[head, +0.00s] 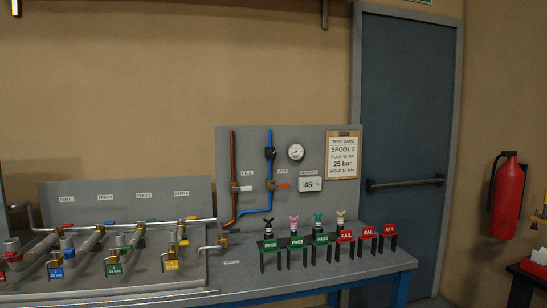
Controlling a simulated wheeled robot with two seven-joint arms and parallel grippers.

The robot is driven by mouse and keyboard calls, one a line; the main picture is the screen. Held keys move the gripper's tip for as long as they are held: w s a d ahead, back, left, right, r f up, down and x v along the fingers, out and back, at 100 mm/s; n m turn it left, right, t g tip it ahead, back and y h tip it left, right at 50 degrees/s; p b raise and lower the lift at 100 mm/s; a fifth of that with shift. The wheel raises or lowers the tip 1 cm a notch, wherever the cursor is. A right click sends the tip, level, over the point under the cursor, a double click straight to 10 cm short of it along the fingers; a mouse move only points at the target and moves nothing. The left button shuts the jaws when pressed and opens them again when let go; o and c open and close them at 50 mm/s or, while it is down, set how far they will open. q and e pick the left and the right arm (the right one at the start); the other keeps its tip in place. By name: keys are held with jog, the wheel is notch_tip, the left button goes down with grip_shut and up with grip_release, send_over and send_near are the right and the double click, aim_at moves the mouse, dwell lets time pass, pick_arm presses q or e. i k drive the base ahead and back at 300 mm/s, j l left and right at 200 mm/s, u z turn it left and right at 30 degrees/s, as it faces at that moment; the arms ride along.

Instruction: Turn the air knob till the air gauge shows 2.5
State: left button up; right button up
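The air gauge (296,152) is a small round white dial on the grey upright panel. Its reading is too small to tell. The black air knob (270,153) sits to its left on the blue pipe (269,172). Below the knob, an orange-handled valve (281,186) is on the same pipe, under a label that reads AIR. Neither of my grippers shows in the head view.
A red pipe with a valve (238,187) stands left of the blue one. A display (308,184) reads 45. A clipboard (343,155) hangs at right. Green and red tagged stands (322,240) line the bench front. Pipe rows (110,262) fill the left.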

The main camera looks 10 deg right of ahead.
aim_at(271, 153)
jog(key=i+l, duration=0.15)
jog(key=i, duration=0.4)
jog(key=i+l, duration=0.1)
jog(key=i, duration=0.45)
